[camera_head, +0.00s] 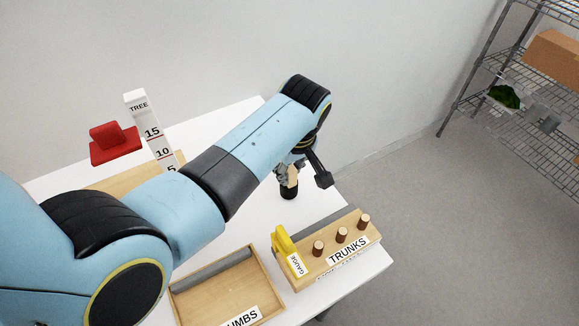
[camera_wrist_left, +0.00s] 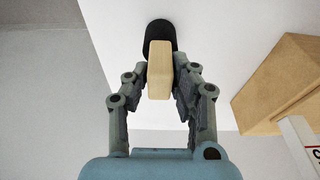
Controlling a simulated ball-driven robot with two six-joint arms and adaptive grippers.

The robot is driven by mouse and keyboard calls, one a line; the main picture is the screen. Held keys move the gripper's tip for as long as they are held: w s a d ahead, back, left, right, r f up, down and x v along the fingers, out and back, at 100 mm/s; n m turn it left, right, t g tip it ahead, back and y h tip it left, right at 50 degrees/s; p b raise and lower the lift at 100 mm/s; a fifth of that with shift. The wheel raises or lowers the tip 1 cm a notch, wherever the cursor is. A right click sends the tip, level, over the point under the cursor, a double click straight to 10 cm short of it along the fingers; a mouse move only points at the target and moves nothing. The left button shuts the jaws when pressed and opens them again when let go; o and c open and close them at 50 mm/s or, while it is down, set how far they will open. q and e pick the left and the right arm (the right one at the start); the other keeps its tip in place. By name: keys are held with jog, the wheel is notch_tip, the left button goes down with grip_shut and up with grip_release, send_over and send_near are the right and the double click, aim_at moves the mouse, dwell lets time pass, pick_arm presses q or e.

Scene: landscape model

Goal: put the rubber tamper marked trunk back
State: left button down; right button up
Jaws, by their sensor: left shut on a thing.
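My left gripper (camera_head: 287,177) is shut on the tamper, a pale wooden handle with a black rubber end (camera_head: 289,193). In the left wrist view, the jaws (camera_wrist_left: 161,82) close on both sides of the handle (camera_wrist_left: 159,68), and the dark rubber end (camera_wrist_left: 161,33) points away over the white table. No marking on the tamper is readable. I cannot tell whether its end touches the table. The wooden rack labelled TRUNKS (camera_head: 327,265) stands in front and to the right, with several short brown pegs (camera_head: 341,235) in it. My right gripper is not in view.
A yellow piece labelled GAUGE (camera_head: 283,243) stands at the rack's left end. A shallow wooden tray (camera_head: 264,277), its label partly cut off, lies beside it. A white TREE scale (camera_head: 151,130) with a red piece (camera_head: 115,146) stands behind my arm. Wire shelves (camera_head: 520,75) stand far right.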

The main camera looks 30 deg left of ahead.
pick_arm(q)
jog(key=shift+f, duration=0.2)
dwell(0.4)
jog(key=c, duration=1)
grip_release()
jog(key=shift+c, duration=0.2)
jog(key=v, duration=0.3)
jog(key=a+v, duration=0.1)
jog(key=v, duration=0.2)
jog(key=w+v, duration=0.1)
jog(key=v, duration=0.2)
jog(key=shift+a+r, duration=0.3)
jog(key=shift+r, duration=0.3)
jog(key=shift+s+d, duration=0.1)
